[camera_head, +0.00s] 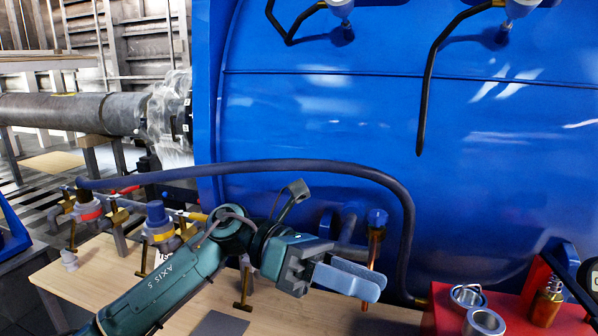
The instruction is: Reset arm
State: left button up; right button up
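My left gripper (352,280) reaches in from the lower left on a teal arm. It is in front of the big blue motor casing (300,120) and above the wooden table. A copper pipe (373,250) stands right behind the fingers. My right gripper is not in view.
A thick dark hose (300,168) arches behind the arm. Valves with brass handles (142,258) line the table (80,280) at left. A red block (450,310) at lower right carries metal rings (484,322) and a brass fitting (546,300). Black bent handles (425,100) hang on the casing.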

pick_arm(q)
jog(key=w+a+f+m+t+y, duration=0.15)
jog(key=a+f+m+t, duration=0.45)
jog(key=m+t, duration=0.85)
jog(key=w+a+f+m+t+y, duration=0.15)
jog(key=a+f+m+t, duration=0.55)
jog(key=m+t, duration=0.75)
jog(key=s+a+f+n+g+y, duration=0.4)
jog(key=s+f+n, duration=0.15)
jog(key=f, duration=0.25)
jog(key=s+a+f+n+g+y, duration=0.4)
jog(key=s+f, duration=0.3)
jog(key=f, duration=0.1)
notch_tip(320, 180, up, 4)
jog(key=g+p, duration=0.1)
jog(key=p, duration=0.6)
jog(key=m+g+p, duration=0.1)
jog(key=p, duration=0.6)
jog(key=shift+a+r+y, duration=0.15)
jog(key=shift+y, duration=0.15)
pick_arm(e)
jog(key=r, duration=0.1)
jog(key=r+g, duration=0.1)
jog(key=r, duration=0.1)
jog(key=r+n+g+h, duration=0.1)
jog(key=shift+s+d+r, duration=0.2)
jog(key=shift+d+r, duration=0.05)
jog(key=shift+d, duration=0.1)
